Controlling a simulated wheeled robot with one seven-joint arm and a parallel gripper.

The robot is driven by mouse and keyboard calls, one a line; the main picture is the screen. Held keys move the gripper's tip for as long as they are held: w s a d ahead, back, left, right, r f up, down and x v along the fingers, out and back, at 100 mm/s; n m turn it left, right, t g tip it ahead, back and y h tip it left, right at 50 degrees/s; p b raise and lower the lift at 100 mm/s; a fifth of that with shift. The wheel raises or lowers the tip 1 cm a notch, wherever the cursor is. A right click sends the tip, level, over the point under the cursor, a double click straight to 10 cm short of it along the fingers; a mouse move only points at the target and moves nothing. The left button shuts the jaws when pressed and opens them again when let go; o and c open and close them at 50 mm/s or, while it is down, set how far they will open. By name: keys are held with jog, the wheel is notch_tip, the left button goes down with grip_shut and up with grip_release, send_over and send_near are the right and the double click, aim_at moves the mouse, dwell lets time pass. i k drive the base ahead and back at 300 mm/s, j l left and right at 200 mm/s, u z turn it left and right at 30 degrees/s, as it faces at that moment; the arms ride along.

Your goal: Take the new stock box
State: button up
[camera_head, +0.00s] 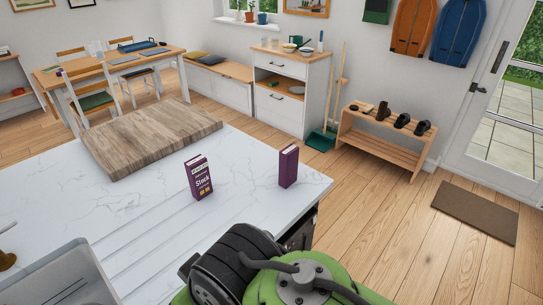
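Two purple boxes stand upright on the white marble counter (245,192). The left box (199,177) shows its front with a white band at the top and the word "Stock"; its smaller print is too small to read. The right box (288,166) stands near the counter's right edge and shows plain purple faces, with no lettering I can read. I cannot tell from this view which one is the new stock box. A green and black part of my own arm fills the bottom middle, in front of the counter's edge. My gripper is not in view.
A thick wooden board (150,135) lies behind and left of the boxes. A sink (60,278) is at the lower left. The counter between the boxes is clear. A wooden shoe rack (386,145), a door (500,110) and a brown mat (477,212) are at right.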

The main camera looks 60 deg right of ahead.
aim_at(288, 157)
jog(key=z, duration=1.9)
jog(key=i+l+u, duration=0.1)
jog(key=u, duration=0.3)
jog(key=i+l+u, duration=0.1)
jog(key=u, duration=0.3)
jog(key=l+u, duration=0.5)
jog(key=u, duration=0.3)
jog(key=i, duration=0.05)
